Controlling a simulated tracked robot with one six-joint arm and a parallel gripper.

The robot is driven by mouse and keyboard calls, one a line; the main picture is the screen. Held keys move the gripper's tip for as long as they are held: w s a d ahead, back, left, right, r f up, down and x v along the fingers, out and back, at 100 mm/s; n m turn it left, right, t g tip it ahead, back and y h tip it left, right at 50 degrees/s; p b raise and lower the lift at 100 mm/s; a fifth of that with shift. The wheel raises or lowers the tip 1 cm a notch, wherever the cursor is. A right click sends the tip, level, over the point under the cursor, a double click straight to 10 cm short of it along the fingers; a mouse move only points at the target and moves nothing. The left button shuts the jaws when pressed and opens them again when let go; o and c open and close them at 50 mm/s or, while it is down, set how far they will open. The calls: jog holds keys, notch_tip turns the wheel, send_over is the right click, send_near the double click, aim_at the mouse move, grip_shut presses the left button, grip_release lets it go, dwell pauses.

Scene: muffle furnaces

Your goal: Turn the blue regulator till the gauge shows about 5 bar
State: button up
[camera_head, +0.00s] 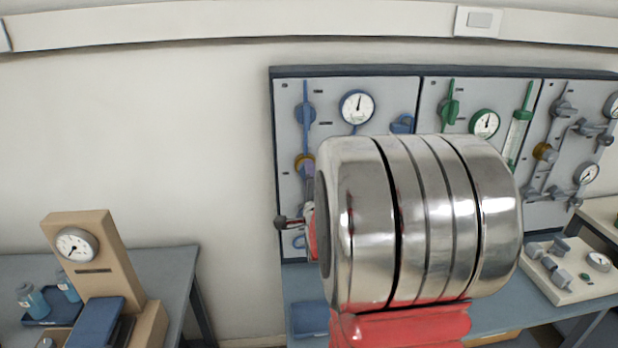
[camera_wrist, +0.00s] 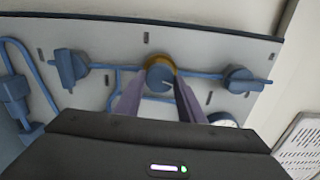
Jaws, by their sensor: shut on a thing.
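The blue regulator (camera_wrist: 160,77) is a round blue knob with a pale mark and a brass collar, on the light panel in the wrist view. My gripper (camera_wrist: 157,88) has its two purple-grey fingers on either side of the knob, shut on it. In the head view the brass collar (camera_head: 303,161) shows beside a finger, and my arm hides most of the rest. The blue line's gauge (camera_head: 357,106) has a white dial, with its needle pointing up and slightly right; its numbers are too small to read. In the wrist view that gauge (camera_wrist: 224,120) is mostly hidden behind my gripper.
Blue valves stand left (camera_wrist: 70,68) and right (camera_wrist: 243,82) of the regulator in the wrist view. Further right in the head view are a green-line gauge (camera_head: 484,124) and grey fittings (camera_head: 563,107). A bench with a tan gauge stand (camera_head: 90,255) is at left.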

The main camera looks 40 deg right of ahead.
jog(key=m, duration=0.6)
jog(key=shift+s+d+f, duration=0.15)
jog(key=shift+f, duration=0.25)
jog(key=o, duration=1)
jog(key=shift+r, duration=0.2)
jog(key=shift+o, duration=0.2)
jog(key=shift+a, duration=0.2)
